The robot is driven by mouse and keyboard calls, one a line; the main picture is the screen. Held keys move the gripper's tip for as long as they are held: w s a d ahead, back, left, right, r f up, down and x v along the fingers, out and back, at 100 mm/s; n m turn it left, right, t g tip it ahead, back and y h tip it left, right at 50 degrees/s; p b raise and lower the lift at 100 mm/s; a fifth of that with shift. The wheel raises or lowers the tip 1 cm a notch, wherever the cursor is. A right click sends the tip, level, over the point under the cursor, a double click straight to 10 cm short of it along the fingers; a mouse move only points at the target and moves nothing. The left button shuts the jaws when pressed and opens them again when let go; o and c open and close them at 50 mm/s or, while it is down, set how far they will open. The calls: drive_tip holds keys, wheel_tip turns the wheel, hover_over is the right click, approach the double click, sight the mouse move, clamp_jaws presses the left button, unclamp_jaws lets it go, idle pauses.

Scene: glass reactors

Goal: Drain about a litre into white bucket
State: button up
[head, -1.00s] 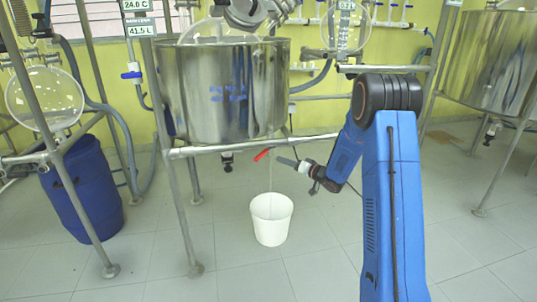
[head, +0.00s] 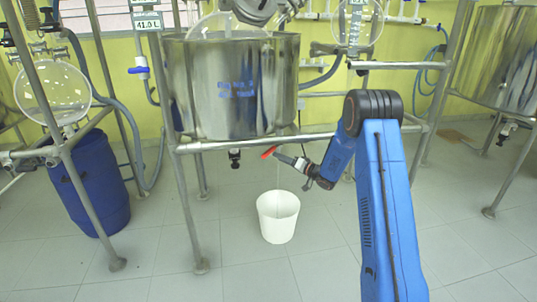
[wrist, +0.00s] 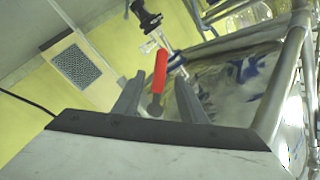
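The white bucket (head: 278,222) stands upright on the floor below the steel vessel (head: 235,90). A thin pale stream runs down from near the red valve handle (head: 269,152) toward the bucket. The bucket's inside level cannot be made out. My gripper (head: 281,157) is beside the handle, under the vessel's right side. In the wrist view, the red handle (wrist: 160,72) lies between my two grey fingers (wrist: 158,82), which are apart, with gaps showing on both sides.
Metal frame legs (head: 190,215) stand left of the bucket. A blue drum (head: 92,190) and a round glass flask (head: 55,93) are at the left. Another steel vessel (head: 495,60) stands at the right. The tiled floor around the bucket is clear.

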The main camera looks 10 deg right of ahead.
sight(268, 153)
drive_tip(key=x, duration=0.8)
drive_tip(key=shift+w, duration=0.15)
clamp_jaws()
